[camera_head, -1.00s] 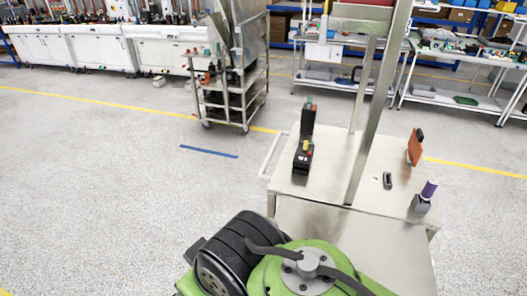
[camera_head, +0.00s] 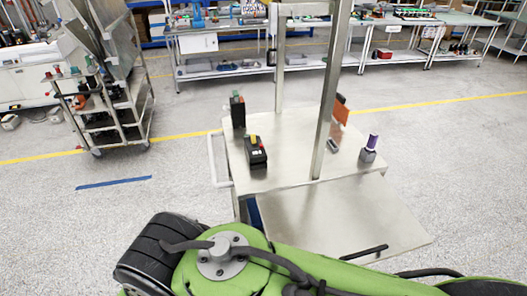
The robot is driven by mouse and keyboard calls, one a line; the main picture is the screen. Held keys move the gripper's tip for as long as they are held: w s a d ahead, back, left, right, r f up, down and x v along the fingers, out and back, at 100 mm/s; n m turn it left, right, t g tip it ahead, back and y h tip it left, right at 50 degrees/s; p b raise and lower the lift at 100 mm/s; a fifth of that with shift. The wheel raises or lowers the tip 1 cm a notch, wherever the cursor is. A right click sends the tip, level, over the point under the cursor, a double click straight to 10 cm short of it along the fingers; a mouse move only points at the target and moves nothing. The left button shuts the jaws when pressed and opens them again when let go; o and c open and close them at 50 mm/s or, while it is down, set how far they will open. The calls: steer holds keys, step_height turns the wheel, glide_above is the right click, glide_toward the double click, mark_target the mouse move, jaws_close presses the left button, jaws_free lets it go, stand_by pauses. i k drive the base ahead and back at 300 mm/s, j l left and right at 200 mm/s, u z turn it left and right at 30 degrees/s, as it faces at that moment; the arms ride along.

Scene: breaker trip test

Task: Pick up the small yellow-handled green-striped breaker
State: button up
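A small black breaker with a yellow handle (camera_head: 255,152) stands on the upper steel top of a cart (camera_head: 290,152), near its front left. A green stripe on it is too small to make out. A taller dark device with green on its top (camera_head: 238,112) stands just behind it to the left. My green arm crosses the bottom of the view, well in front of the cart top. My gripper is not in view.
A steel post (camera_head: 328,100) rises from the cart. An orange panel (camera_head: 340,110), a small grey block (camera_head: 333,150) and a purple-topped grey item (camera_head: 369,149) sit to the right. A lower steel shelf (camera_head: 330,215) juts forward. A tool trolley (camera_head: 115,100) stands left; floor between is clear.

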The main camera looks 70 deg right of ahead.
mark_target(256, 157)
steer(key=i+z, duration=0.2)
steer(key=z, duration=0.3)
steer(key=i+z, duration=0.2)
steer(key=z, duration=0.3)
steer(key=i+j+z, duration=0.15)
steer(key=z, duration=0.3)
steer(key=i+j+z, duration=0.1)
steer(key=z, duration=0.15)
steer(key=i+j+z, duration=0.1)
steer(key=z, duration=0.15)
steer(key=i, duration=0.1)
